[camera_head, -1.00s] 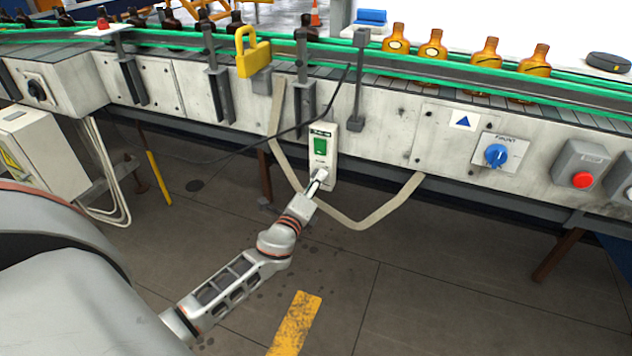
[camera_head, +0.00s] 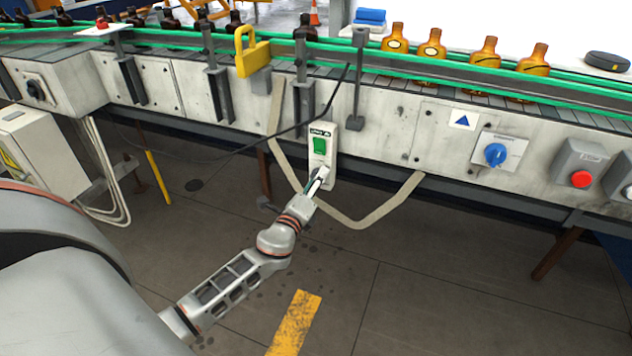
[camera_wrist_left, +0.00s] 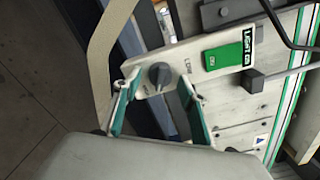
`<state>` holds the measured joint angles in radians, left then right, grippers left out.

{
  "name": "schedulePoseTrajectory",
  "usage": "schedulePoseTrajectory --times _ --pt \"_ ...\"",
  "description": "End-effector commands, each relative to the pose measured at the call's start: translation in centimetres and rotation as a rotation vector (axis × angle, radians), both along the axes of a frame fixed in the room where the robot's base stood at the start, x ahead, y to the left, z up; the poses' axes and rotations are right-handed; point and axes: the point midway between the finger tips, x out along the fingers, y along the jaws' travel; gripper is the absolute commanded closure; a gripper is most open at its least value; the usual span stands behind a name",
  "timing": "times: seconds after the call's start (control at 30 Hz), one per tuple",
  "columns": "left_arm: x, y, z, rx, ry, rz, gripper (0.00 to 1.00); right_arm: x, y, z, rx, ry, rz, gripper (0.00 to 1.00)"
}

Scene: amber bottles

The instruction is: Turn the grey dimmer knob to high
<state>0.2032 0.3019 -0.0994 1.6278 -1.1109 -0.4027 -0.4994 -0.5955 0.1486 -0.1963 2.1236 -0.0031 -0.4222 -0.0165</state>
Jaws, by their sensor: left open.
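The grey dimmer knob (camera_wrist_left: 159,75) shows in the left wrist view as a dark round knob on a pale control plate (camera_wrist_left: 195,62). In the head view the plate (camera_head: 331,160) hangs on the conveyor's front, and my gripper hides the knob. My left gripper (camera_head: 323,176) is at the lower part of the plate. In the left wrist view its two fingers (camera_wrist_left: 156,88) are open, one on each side of the knob; I cannot tell whether they touch it. The right gripper is not in view.
A green switch (camera_head: 319,146) sits above the knob on the same plate. A beige strap (camera_head: 385,209) loops below the conveyor, near my wrist. A blue knob (camera_head: 495,154) and a red button (camera_head: 581,179) are farther right. Amber bottles (camera_head: 484,54) stand on the belt.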

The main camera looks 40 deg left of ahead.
Motion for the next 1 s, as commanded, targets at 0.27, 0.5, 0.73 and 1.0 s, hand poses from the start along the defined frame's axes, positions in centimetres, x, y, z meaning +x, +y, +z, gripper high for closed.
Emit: schedulePoseTrajectory --times 0.27,0.5,0.73,1.0 --pt "-2.5 -0.6 -0.2 -0.001 0.003 -0.001 0.58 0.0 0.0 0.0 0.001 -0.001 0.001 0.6" --pt "-7.2 -1.8 -0.2 -0.002 0.002 -0.001 0.58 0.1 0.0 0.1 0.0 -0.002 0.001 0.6" --pt "-10.6 -2.6 -0.1 -0.001 0.001 0.0 0.58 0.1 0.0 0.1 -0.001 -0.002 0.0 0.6" --pt "-11.7 -2.8 0.0 0.0 0.0 0.0 0.58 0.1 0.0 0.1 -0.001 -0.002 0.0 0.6"
